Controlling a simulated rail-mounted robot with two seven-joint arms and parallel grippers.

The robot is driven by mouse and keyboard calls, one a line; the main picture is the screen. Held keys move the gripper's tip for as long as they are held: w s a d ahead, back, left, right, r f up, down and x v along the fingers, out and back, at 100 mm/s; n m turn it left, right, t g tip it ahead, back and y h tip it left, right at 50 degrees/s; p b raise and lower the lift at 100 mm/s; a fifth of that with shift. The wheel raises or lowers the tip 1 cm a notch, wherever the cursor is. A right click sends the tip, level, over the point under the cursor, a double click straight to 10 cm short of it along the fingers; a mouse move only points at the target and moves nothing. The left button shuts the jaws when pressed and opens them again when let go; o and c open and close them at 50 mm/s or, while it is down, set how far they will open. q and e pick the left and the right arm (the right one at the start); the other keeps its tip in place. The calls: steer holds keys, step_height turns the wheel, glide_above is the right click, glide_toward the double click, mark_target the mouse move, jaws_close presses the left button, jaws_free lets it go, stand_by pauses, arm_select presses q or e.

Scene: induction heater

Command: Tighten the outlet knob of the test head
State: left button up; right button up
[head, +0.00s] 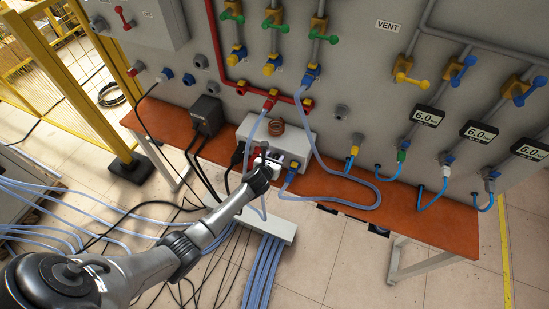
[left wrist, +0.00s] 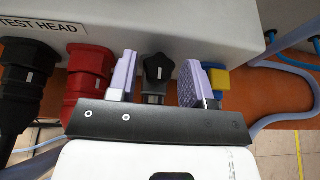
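The test head is a pale grey box (head: 301,146) on the orange bench, and its labelled front (left wrist: 200,18) fills the top of the left wrist view. A dark lobed knob (left wrist: 158,66) sticks out of that front on a grey fitting. My left gripper (head: 268,163) is in front of the box. In the left wrist view my left gripper (left wrist: 157,78) is open, with one purple pad on each side of the knob and gaps between pads and knob. In the head view my gripper hides the knob. My right gripper is out of view.
A red connector (left wrist: 88,78) and a black connector (left wrist: 20,90) sit left of the gripper. A yellow-and-blue fitting (left wrist: 215,80) with a hose is close by the right finger. A black box (head: 207,115) stands on the orange bench (head: 425,217). Hoses and cables loop around.

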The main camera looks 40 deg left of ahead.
arm_select(q)
steer(key=p+v, duration=0.2)
steer(key=v, duration=1.1)
steer(key=shift+s+r+p, duration=0.2)
steer(key=shift+s+p, duration=0.1)
steer(key=shift+s, duration=0.1)
